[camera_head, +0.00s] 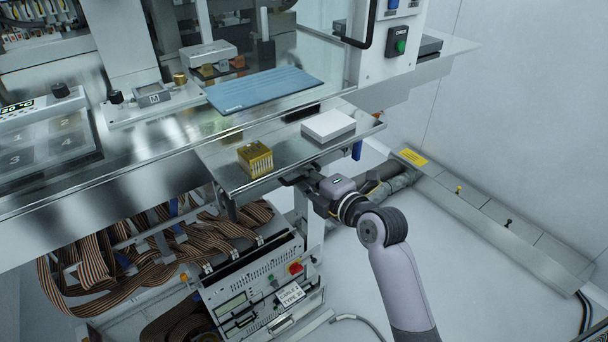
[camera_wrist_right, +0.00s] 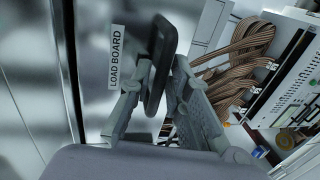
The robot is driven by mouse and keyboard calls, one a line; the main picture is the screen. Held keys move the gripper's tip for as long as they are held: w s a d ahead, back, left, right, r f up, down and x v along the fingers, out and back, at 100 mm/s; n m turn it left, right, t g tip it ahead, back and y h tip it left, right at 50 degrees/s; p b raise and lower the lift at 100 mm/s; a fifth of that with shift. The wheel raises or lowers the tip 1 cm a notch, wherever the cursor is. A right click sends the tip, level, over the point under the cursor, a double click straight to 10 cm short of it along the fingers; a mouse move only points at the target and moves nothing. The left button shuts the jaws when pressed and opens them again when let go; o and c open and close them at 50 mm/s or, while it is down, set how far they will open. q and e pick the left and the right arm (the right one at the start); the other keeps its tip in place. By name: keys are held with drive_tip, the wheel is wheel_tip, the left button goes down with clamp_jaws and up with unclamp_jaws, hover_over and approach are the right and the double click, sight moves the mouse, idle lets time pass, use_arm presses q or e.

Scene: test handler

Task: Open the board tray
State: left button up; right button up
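The board tray (camera_head: 286,152) is a flat metal shelf, standing out from under the bench's front edge. A gold ribbed block (camera_head: 255,159) and a white box (camera_head: 328,125) rest on it. Its dark handle (camera_head: 289,180) is on the front edge. In the right wrist view, the black handle loop (camera_wrist_right: 160,70) stands beside a "LOAD BOARD" label (camera_wrist_right: 116,57). My right gripper (camera_head: 304,186) is at the handle, and its fingers (camera_wrist_right: 162,66) lie on both sides of the bar, seemingly closed on it. My left gripper is not in view.
Under the tray are brown ribbon cables (camera_head: 165,245) and a white instrument box (camera_head: 255,290). A blue mat (camera_head: 264,89) lies on the bench above. A floor duct (camera_head: 490,215) runs at right. Pale floor between is clear beside my right arm.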

drive_tip(key=shift+w+a, duration=0.1)
drive_tip(key=shift+c, duration=0.2)
clamp_jaws()
idle(0.5)
